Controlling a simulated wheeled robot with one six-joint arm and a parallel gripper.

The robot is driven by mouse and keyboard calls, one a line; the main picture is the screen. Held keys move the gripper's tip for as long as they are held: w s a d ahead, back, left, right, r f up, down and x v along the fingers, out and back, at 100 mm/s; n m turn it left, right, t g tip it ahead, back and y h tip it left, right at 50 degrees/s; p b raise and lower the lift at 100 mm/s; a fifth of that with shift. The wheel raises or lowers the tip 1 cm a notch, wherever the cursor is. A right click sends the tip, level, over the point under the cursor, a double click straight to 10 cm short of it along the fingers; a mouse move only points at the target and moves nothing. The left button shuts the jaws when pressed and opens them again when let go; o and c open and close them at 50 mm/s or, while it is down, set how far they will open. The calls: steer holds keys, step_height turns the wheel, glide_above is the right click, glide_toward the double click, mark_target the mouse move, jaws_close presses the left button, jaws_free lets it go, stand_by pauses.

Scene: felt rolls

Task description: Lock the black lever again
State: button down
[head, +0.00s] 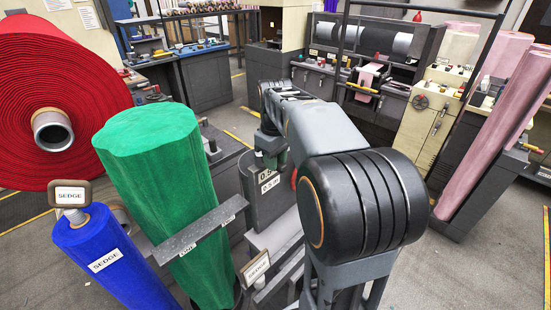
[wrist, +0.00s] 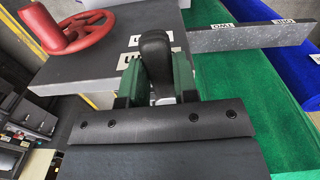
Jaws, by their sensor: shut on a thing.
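The black lever (wrist: 155,55) stands upright in the wrist view, its rounded knob showing above and between the green fingers. My gripper (wrist: 157,84) is shut on it, with one finger on each side. In the head view my gripper (head: 270,157) is low in the middle, beside the grey housing (head: 266,205) with white labels. The lever cannot be made out in the head view, and its lower end is hidden by my gripper in the wrist view.
A red handwheel (wrist: 75,28) is on the grey top left of the lever. A speckled grey bar (wrist: 245,38) extends right over the green roll (wrist: 235,80). In the head view, the green roll (head: 160,190), blue roll (head: 105,255) and large red roll (head: 60,95) crowd the left.

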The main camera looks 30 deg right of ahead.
stand_by(0.3)
steer(key=c, duration=0.9)
jaws_free()
step_height(320, 180, up, 14)
steer(key=shift+f+p, duration=0.1)
steer(key=shift+p, duration=0.4)
steer(key=s+a+f+m+t, duration=0.1)
steer(key=s+a+f, duration=0.2)
steer(key=f, duration=0.3)
steer(key=s+a+f+m+t, duration=0.1)
steer(key=s+a+f, duration=0.3)
steer(key=s+f, duration=0.1)
steer(key=s+a+f+m+t, duration=0.1)
steer(key=s+a+f+t, duration=0.1)
steer(key=s+a+f, duration=0.2)
step_height(320, 180, down, 4)
steer(key=shift+r+m, duration=0.25)
steer(key=shift+m, duration=0.05)
